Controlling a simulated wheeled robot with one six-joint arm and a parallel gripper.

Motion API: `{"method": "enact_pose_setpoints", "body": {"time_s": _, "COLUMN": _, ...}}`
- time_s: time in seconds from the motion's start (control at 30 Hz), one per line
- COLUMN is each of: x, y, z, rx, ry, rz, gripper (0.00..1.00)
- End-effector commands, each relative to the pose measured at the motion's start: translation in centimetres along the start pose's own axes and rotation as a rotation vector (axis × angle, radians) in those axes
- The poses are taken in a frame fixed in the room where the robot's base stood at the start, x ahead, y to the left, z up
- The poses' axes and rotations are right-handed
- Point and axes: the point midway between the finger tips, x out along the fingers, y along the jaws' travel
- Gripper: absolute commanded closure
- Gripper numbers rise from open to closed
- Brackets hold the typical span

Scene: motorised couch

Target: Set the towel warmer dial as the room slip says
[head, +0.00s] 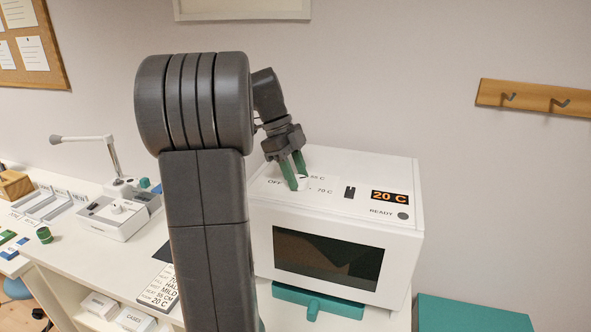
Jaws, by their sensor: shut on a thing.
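The towel warmer (345,207) is a white box with a dark window in its front. Its dial (302,184) is a small white knob on the sloped upper panel, ringed by the labels OFF, 55 C and 75 C. My gripper (298,179) comes down from above with green fingers shut on the dial. The fingers partly hide it, so I cannot tell its setting. The display (389,197) reads 20 C in orange. The lamp by READY (403,215) is grey. A printed slip (158,287), partly behind my arm, shows words such as HALF, MILD, 55 CM and 20 C.
A white device with a jointed lamp arm (110,150) stands on the left counter, with trays and a green cylinder (44,235). A teal surface (470,315) is at lower right. A hook rail (535,97) is on the wall.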

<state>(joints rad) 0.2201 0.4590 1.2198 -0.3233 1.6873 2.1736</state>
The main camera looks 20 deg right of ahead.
Motion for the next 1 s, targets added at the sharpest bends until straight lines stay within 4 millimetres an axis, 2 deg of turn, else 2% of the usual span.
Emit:
{"method": "enact_pose_setpoints", "body": {"time_s": 0.5, "x": -0.08, "y": -0.41, "z": -0.17, "rx": 0.409, "ry": 0.001, "rz": 0.171, "gripper": 0.86}}
{"method": "enact_pose_setpoints", "body": {"time_s": 1.0, "x": 0.13, "y": -0.5, "z": -0.15, "rx": 0.57, "ry": 0.001, "rz": 0.238, "gripper": 0.86}}
